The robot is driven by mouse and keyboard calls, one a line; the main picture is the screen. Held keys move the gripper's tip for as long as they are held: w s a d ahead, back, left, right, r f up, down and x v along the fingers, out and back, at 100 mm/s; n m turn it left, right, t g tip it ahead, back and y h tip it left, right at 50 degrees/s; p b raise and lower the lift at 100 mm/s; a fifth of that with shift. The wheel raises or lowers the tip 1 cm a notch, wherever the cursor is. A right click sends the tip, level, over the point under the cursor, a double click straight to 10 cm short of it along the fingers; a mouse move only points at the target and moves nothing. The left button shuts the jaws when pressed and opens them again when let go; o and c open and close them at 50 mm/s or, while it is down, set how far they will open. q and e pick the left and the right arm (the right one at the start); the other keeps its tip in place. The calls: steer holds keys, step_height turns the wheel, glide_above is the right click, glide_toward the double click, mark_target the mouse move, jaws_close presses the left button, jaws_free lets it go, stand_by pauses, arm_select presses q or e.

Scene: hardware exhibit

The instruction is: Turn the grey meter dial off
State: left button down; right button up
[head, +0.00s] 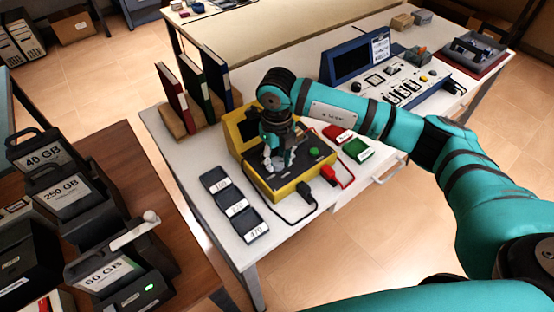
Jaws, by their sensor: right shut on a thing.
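The meter is a yellow-framed unit (300,186) with a dark top panel, standing on the white table. My right gripper (278,163) reaches down onto the left part of this panel, with its fingers closed. I cannot make out which way the dial points. A green button (314,153) shows on the panel to the right of the gripper. My left gripper is not in view.
Binders (194,83) and a blue console (352,60) stand behind.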

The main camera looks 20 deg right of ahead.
mark_target(277, 161)
steer(key=shift+r, duration=0.1)
steer(key=o, duration=1.2)
steer(key=shift+c, duration=0.2)
step_height(277, 161, up, 12)
